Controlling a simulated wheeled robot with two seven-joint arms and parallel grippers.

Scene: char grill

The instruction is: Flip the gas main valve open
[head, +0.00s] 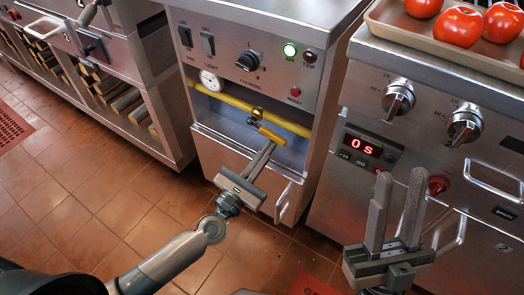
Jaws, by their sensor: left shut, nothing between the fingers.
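The gas main valve (257,113) is a small brass body on a yellow gas pipe (225,97) in the recess of the middle steel cabinet. Its yellow lever (271,135) points down and to the right, just below the pipe and at a slight angle to it. My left gripper (270,147) is shut and empty, with its fingertips close under the lever. I cannot tell whether they touch it. My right gripper (396,178) is open and empty, fingers pointing up, in front of the right-hand grill unit.
A pressure gauge (211,81) sits left on the pipe. A door handle (285,203) sticks out below. Tomatoes (459,26) lie on a tray at the upper right.

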